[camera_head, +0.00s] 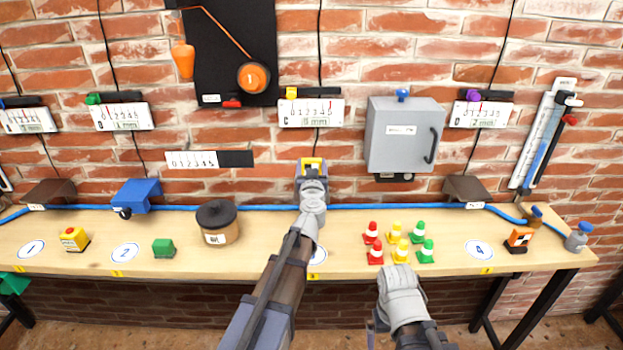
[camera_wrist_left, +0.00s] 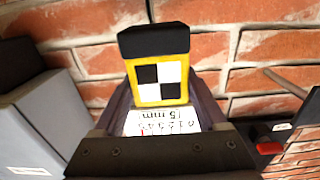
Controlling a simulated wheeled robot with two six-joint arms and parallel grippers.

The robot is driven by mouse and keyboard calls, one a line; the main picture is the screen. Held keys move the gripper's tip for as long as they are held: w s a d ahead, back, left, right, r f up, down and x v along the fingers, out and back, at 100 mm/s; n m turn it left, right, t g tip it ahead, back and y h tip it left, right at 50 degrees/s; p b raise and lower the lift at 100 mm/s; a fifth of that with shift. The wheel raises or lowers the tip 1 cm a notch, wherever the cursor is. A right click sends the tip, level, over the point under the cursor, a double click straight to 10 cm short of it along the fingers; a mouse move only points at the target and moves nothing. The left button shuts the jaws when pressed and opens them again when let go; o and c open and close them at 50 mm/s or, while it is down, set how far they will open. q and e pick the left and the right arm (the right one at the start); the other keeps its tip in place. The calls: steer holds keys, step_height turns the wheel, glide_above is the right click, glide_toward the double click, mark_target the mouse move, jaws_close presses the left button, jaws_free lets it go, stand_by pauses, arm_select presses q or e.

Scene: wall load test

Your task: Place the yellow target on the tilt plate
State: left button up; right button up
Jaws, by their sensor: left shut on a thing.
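My left gripper (camera_head: 312,168) is shut on the yellow target (camera_wrist_left: 160,75) and holds it in front of the brick wall, above the bench's back edge. In the left wrist view the target shows a yellow frame, a black-and-white checker face and a black block at its top. In the head view only a bit of its yellow (camera_head: 312,161) shows. A white scale card (camera_wrist_left: 162,120) shows past it. I cannot tell which part is the tilt plate. My right arm's grey wrist (camera_head: 402,292) is low at the bench's front edge; its fingers are not clear.
The wooden bench (camera_head: 190,262) carries a lidded pot (camera_head: 217,222), a blue box (camera_head: 138,195), several small coloured cones (camera_head: 397,231) and an orange checker target (camera_head: 519,239). A grey cabinet (camera_head: 404,135) juts from the wall right of my left gripper. A black panel (camera_head: 222,60) hangs left.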

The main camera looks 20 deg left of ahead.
arm_select(q)
steer(key=shift+f+b, duration=1.2)
steer(key=shift+f, duration=0.35)
steer(key=shift+f, duration=0.1)
steer(key=shift+f, duration=0.15)
steer(key=o, duration=1.5)
steer(key=shift+r, duration=0.25)
steer(key=shift+s, duration=0.2)
steer(key=v, duration=1.1)
steer(key=shift+s+d, duration=0.15)
steer(key=shift+s, duration=0.1)
